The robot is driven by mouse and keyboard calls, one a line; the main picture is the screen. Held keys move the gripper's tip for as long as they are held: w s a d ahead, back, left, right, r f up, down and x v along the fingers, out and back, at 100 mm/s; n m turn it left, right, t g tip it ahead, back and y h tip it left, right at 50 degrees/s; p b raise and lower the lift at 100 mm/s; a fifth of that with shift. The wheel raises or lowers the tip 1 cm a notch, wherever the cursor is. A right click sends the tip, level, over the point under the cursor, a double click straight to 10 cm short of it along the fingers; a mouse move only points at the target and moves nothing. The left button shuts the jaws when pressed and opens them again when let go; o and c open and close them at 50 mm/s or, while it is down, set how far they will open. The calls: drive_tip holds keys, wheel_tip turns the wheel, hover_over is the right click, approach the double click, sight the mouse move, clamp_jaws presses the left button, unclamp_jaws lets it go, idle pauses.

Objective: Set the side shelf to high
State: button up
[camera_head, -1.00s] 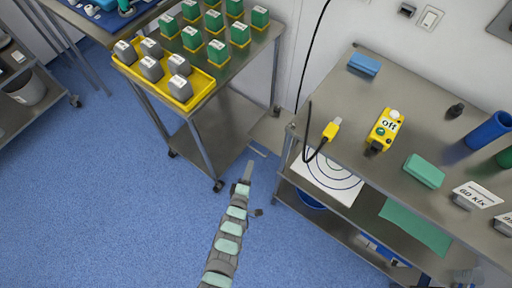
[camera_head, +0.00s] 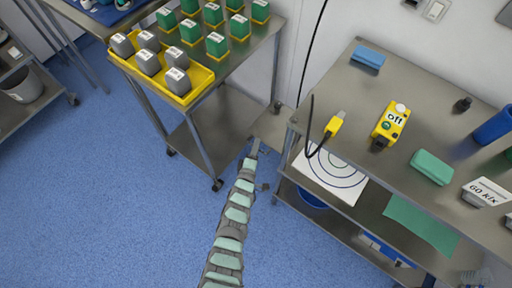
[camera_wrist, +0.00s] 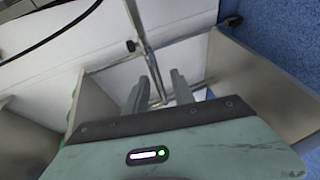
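A small grey plate that looks like the side shelf (camera_head: 270,129) juts out low at the left end of the right-hand steel table, beside the wall. My gripper (camera_head: 254,147) reaches up to its near edge in the head view, and the arm partly covers that spot. In the wrist view my gripper (camera_wrist: 158,92) is open, its two fingers apart. A thin metal post (camera_wrist: 148,50) shows beyond and between the fingertips. I cannot tell whether the fingers touch anything. The shelf's exact height setting cannot be read.
The right steel table (camera_head: 378,82) holds a yellow "Off" box (camera_head: 390,124), a blue block (camera_head: 368,57) and a green block (camera_head: 432,167). A cart with a yellow tray (camera_head: 204,79) stands left. A dark cable hangs near the table. Blue floor (camera_head: 110,190) is clear.

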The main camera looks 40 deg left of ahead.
drive_tip(key=shift+c, duration=0.2)
clamp_jaws()
idle(1.1)
